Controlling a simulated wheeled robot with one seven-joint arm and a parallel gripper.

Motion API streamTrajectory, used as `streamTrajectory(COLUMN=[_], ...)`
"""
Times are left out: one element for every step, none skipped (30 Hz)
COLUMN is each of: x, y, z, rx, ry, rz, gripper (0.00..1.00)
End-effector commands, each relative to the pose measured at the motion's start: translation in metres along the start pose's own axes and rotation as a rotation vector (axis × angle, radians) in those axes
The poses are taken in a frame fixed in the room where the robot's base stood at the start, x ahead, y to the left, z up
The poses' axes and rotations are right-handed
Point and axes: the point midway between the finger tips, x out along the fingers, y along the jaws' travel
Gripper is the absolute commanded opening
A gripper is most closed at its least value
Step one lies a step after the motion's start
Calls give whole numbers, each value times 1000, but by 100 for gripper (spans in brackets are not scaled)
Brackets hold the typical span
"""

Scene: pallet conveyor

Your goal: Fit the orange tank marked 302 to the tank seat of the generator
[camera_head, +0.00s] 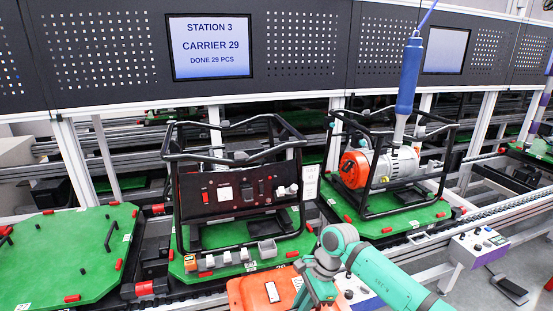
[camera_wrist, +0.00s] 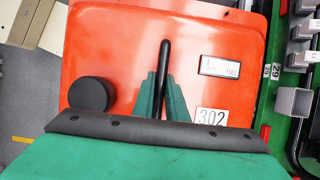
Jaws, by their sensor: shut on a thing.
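The orange tank marked 302 (camera_wrist: 230,80) fills the middle of the wrist view, with a black round cap, a black handle (camera_wrist: 164,60) and a level gauge. My gripper (camera_wrist: 162,95) is shut on the handle. In the head view the tank (camera_head: 250,293) is at the bottom edge, partly cut off, in front of the near green pallet; my gripper (camera_head: 315,290) is at its right side. The generator (camera_head: 236,190), a black tube frame with a dark control panel, stands upright behind the tank. I cannot make out its tank seat clearly; the top of the frame looks empty.
The generator stands on a green pallet (camera_head: 290,243) with small grey and orange blocks along its front edge. A second generator frame (camera_head: 440,165) with an orange-and-grey engine stands to the right, a blue tool (camera_head: 408,75) hanging above it. An emptier green pallet (camera_head: 60,260) lies left.

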Motion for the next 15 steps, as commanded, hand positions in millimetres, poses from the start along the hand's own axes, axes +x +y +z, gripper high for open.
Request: streamTrajectory(x=[12,19,29,37,44,54,61,68,78,86,94,104,112,120,131], y=[3,4,7,8,10,12,13,15,16,17,19,20,22,23,24], z=[-4,-7,-11,-13,-15,-18,-20,-22,-24,-26,-27,-29,-30,-31,-32], rx=[-46,-76,-115,-144,-173,-212,-241,-270,-308,-337,-367,-408,-438,-470,-511], ry=[-2,-1,-1,-1,-2,-1,-1,-1,-1,-1,-1,-1,-1,0,-1], rz=[20,32,49,61,73,89,100,113,129,141,153,170,182,196,213], gripper=[0,0,0,0,0,0,0,0,0,0,0,0,0,0,0])
